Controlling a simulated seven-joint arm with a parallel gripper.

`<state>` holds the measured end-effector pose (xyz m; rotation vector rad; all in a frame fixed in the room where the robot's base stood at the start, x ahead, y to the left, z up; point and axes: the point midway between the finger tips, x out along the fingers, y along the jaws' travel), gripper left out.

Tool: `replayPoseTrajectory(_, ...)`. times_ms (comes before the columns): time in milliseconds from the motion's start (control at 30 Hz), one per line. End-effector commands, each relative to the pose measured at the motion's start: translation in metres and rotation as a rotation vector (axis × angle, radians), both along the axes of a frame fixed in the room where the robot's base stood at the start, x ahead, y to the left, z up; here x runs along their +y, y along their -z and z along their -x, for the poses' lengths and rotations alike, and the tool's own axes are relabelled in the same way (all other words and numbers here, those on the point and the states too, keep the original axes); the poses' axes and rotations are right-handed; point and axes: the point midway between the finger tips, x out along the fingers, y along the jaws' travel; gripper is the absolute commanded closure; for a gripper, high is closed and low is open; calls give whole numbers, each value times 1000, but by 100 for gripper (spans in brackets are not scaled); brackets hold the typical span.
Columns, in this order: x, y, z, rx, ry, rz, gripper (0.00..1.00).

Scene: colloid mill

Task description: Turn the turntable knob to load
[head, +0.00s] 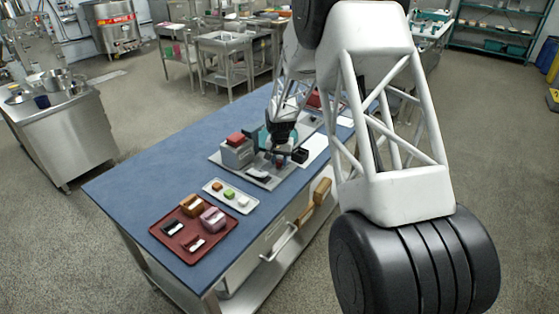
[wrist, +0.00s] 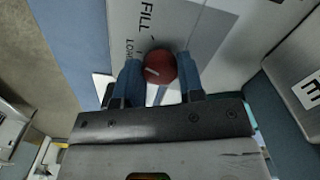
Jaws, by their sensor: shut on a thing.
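In the wrist view a round red knob (wrist: 160,68) with a short pale mark sits on a light grey panel (wrist: 205,35). The panel reads FILL, and a second label beside the left finger is partly hidden and looks like LOAD. The pale mark lies on the left half of the knob, towards the left finger. My gripper (wrist: 161,78) has its two blue fingers shut on the knob, one on each side. In the head view my gripper (head: 281,152) is low over the grey machine base (head: 262,177), and the knob is hard to make out.
On the blue bench (head: 130,180), a dark red tray (head: 182,252) holds several small blocks. A white tray (head: 215,184) with small coloured pieces lies between it and the machine. A grey box with a red top (head: 237,150) stands left of my gripper.

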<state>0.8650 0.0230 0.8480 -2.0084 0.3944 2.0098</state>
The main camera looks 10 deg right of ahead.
Motion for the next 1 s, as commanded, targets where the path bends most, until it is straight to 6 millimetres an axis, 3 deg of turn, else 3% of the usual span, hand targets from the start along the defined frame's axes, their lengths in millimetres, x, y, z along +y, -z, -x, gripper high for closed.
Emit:
replayPoseTrajectory(500,0,-1,-1,-2,-346,1,88)
replayPoseTrajectory(1000,0,-1,-1,-3,-388,0,88)
